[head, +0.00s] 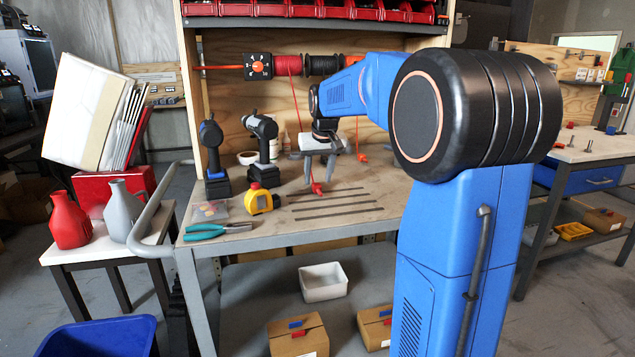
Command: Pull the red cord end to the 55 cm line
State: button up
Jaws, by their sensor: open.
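The red cord (296,105) comes off a red spool (287,65) on the back panel and hangs down to the bench. Its red end (317,188) rests at the bench top, near the left ends of the dark lines. Several dark lines (340,204) run across the bench top; no numbers are legible, so I cannot tell which is the 55 cm line. My gripper (323,177) points down, open and empty, just above and behind the red end. I cannot tell whether a finger touches the cord. A second cord end (362,157), orange-red, sits right of my gripper.
Two drills (263,136) stand at the bench's left, with a yellow tape measure (261,199) and teal pliers (217,230) in front. A black spool (321,65) is beside the red one. The front strip of the bench (300,228) is clear. My arm hides the bench's right side.

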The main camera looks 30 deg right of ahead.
jog(key=v, duration=1.4)
jog(key=shift+r, duration=0.15)
jog(key=shift+s, duration=0.1)
jog(key=s+a+f+n, duration=0.1)
jog(key=s+a+f, duration=0.45)
jog(key=s, duration=0.25)
jog(key=s+a+f+n, duration=0.1)
jog(key=s+a+f, duration=0.4)
jog(key=s, duration=0.4)
jog(key=s+a+f, duration=0.3)
jog(key=s+f, duration=0.4)
jog(key=s, duration=0.1)
jog(key=s+a+f+n+y, duration=0.1)
jog(key=s+a+f, duration=0.2)
jog(key=s+f, duration=0.5)
jog(key=shift+s+f+t, duration=0.25)
jog(key=shift+f+t, duration=0.05)
jog(key=shift+a, duration=0.15)
